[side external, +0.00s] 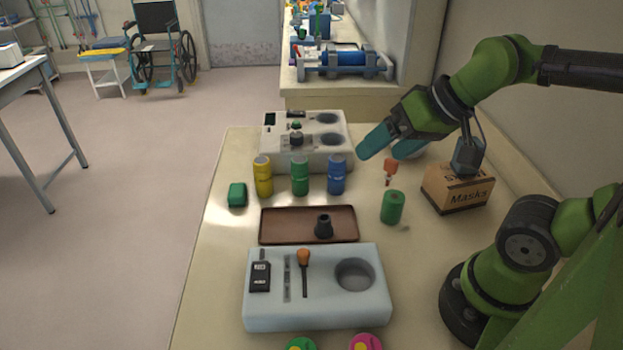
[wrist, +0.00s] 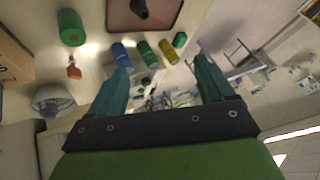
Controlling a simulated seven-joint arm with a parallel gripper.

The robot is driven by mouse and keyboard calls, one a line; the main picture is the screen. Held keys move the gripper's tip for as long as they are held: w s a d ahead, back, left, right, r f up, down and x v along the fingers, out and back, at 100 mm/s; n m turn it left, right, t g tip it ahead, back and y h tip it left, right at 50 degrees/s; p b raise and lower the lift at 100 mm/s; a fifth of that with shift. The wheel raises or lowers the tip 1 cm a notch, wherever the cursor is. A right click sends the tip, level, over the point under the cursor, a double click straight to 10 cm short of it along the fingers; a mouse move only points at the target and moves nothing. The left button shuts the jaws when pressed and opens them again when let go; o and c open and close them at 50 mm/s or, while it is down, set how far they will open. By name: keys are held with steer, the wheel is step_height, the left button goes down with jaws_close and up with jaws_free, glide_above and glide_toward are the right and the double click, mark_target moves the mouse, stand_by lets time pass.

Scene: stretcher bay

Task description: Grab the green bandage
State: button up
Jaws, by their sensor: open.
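A green roll (side external: 392,207), which looks like the bandage, stands upright on the bench right of the brown tray. It also shows at the upper left of the wrist view (wrist: 71,27). A small green block (side external: 237,194) lies at the bench's left side, and a green canister (side external: 300,176) stands between a yellow and a blue one. My gripper (side external: 386,149) is open and empty, raised above the bench behind the green roll and apart from it. Its two teal fingers are spread in the wrist view (wrist: 161,70).
The brown tray (side external: 280,224) holds a dark cup-like piece. A pale block with slots (side external: 320,313) is in front, a grey-white device (side external: 275,155) behind. The Masks box (side external: 457,190) stands right; an orange-topped item (side external: 391,165) is behind the roll. Bare bench surrounds the roll.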

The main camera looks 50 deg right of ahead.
steer(key=w+d+f+g+h, duration=0.1)
steer(key=w+d+f+g, duration=0.2)
steer(key=d, duration=0.2)
steer(key=n+g+h, duration=0.1)
steer(key=n+g, duration=0.3)
steer(key=n, duration=0.1)
glide_above(395, 196)
step_height(395, 196, down, 3)
step_height(395, 196, down, 16)
steer(key=shift+a+f, duration=0.1)
steer(key=c, duration=1.2)
